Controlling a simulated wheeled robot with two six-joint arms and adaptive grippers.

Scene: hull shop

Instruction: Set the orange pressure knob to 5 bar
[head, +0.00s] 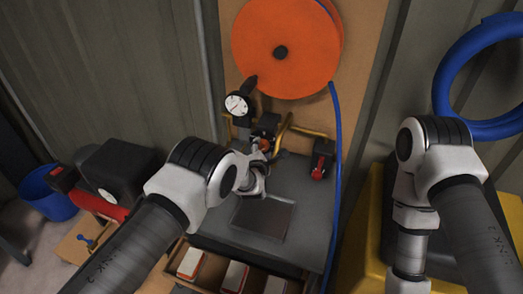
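A small orange knob (265,145) shows only in part on the dark regulator (267,124) by the board; my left gripper covers much of it. My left gripper (258,150) is right in front of the knob, pointing away from me. Its fingers are small and overlap the knob, so I cannot tell whether they touch it or are shut. My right arm comes in at the right; its gripper is out of view.
A large orange reel (270,60) hangs above, with a blue hose running down its right. A brass pipe (305,131) and a red-and-black valve (321,160) are right of the knob. A grey bench top (305,220) lies below, above an open drawer. A blue bucket (46,194) stands left.

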